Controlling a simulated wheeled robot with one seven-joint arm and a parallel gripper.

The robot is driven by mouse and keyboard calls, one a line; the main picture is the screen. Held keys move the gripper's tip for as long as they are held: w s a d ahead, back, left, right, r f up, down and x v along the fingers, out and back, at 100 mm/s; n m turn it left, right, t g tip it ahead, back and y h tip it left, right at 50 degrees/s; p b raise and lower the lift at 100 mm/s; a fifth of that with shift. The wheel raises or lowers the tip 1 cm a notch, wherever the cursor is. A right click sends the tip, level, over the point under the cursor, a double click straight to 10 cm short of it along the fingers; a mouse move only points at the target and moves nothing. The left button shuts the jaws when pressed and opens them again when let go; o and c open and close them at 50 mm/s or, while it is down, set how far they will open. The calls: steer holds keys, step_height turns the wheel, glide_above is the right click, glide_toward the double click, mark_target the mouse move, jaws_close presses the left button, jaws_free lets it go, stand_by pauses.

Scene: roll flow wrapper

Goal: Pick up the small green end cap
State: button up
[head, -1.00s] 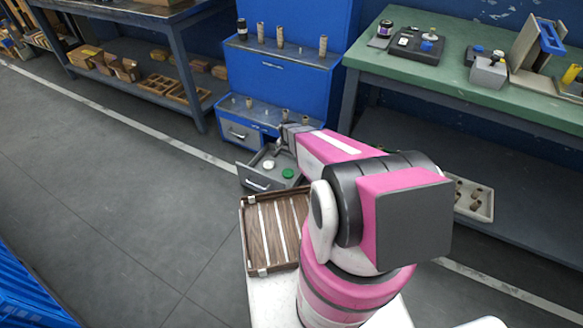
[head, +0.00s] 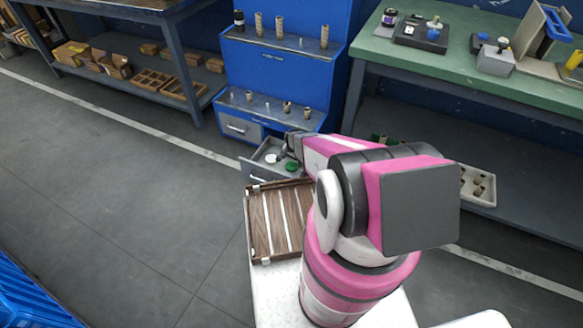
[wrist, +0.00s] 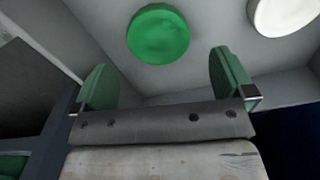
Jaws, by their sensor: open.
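The small green end cap (head: 291,167) lies in the open grey drawer (head: 262,179) at the base of the blue cabinet. In the wrist view the green cap (wrist: 158,34) is a round disc on the drawer floor, ahead of my gripper and roughly between the lines of its two fingers. My gripper (wrist: 165,82) is open and empty, with green-padded fingers spread apart. The cap appears beyond the fingertips; I cannot tell the exact gap. In the head view my arm partly hides the gripper (head: 287,151) at the drawer.
A white cap (wrist: 285,14) lies in the drawer to the right of the green one in the wrist view; it shows left of it in the head view (head: 271,158). Drawer walls stand close around. A wooden slatted tray (head: 280,222) sits in front of the drawer.

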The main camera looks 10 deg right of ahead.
mark_target(292, 165)
step_height(292, 165, down, 4)
steer(key=shift+s+a+f, duration=0.1)
steer(key=c, duration=1)
steer(key=shift+o, duration=0.2)
